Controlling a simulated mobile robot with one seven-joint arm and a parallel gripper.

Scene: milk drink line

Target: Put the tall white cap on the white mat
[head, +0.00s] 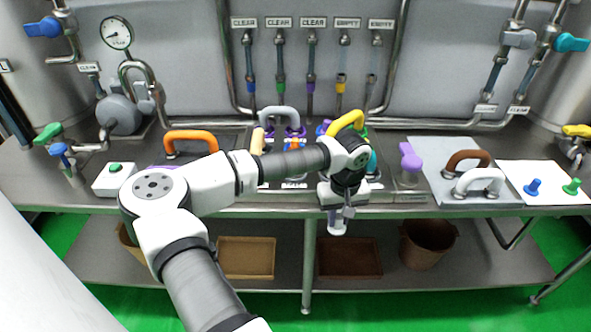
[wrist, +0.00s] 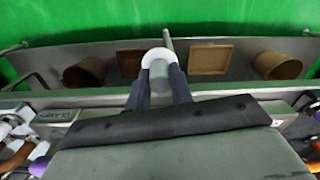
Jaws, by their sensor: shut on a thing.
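My gripper (head: 343,211) is shut on a white cap (head: 337,228), in front of the bench's front edge and above the lower shelf. In the wrist view the white cap (wrist: 157,58) shows as a white rounded shape between the two dark fingers (wrist: 160,88). Its full height is partly hidden by the fingers. The white mat (head: 548,170) lies at the right end of the bench, well to the right of my gripper. A blue peg-like piece (head: 533,187) and a green one (head: 572,187) stand on it.
A grey mat (head: 425,150) with a brown handle (head: 467,160) and a white handle (head: 479,181) lies left of the white mat. A purple-topped piece (head: 410,157) stands nearer my gripper. The lower shelf holds a brown bucket (head: 428,244) and trays. The white mat has bare room.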

